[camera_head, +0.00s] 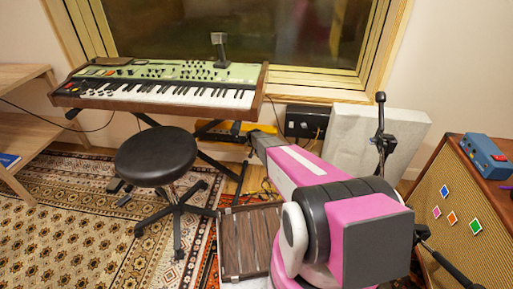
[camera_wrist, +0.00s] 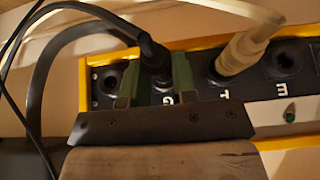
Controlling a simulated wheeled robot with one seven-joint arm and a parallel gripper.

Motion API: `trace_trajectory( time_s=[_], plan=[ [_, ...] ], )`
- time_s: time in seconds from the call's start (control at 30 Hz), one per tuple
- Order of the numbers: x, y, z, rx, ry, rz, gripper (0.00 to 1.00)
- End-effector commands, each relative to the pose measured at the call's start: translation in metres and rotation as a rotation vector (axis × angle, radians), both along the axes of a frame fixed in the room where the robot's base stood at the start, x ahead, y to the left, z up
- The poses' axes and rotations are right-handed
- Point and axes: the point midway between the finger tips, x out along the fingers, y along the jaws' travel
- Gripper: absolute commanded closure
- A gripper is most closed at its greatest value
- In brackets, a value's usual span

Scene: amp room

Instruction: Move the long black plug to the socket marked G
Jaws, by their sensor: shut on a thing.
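The black plug (camera_wrist: 153,52) is between the two green-padded fingers of my gripper (camera_wrist: 157,72) in the wrist view, and the gripper is shut on it. The plug's end meets the dark panel (camera_wrist: 108,101) at the socket beside the letter G (camera_wrist: 166,100). The socket hole is covered, so I cannot tell how deep the plug sits. A black cable leaves the plug toward the upper left. In the head view my gripper is at the far end of my pink arm, beside the yellow-edged unit (camera_head: 232,130) under the keyboard; the plug cannot be made out there.
A pale plug (camera_wrist: 238,52) sits in the socket marked T, right of G. The socket marked E (camera_wrist: 284,58) is empty, as is one at the far left (camera_wrist: 110,82). Loose cables hang at the left. A keyboard (camera_head: 165,88) and stool (camera_head: 156,157) stand left of my arm.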

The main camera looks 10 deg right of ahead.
Motion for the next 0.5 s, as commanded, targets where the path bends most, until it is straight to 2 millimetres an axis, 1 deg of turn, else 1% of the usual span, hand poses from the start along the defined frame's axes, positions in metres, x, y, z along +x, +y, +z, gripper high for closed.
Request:
trace_trajectory(
  time_s=[0.23,0.27,0.3,0.33,0.5],
  plan=[
    [0.0005,-0.0003,0.0000,0.000,0.001,0.000,0.99],
    [0.0005,-0.0003,0.0001,0.000,0.001,0.000,0.65],
    [0.0004,-0.0002,-0.0001,0.000,0.001,0.000,0.51],
    [0.0005,-0.0003,0.0001,0.000,0.001,0.000,0.44],
    [0.0006,-0.0002,0.0000,0.000,0.000,0.000,0.44]
  ],
)
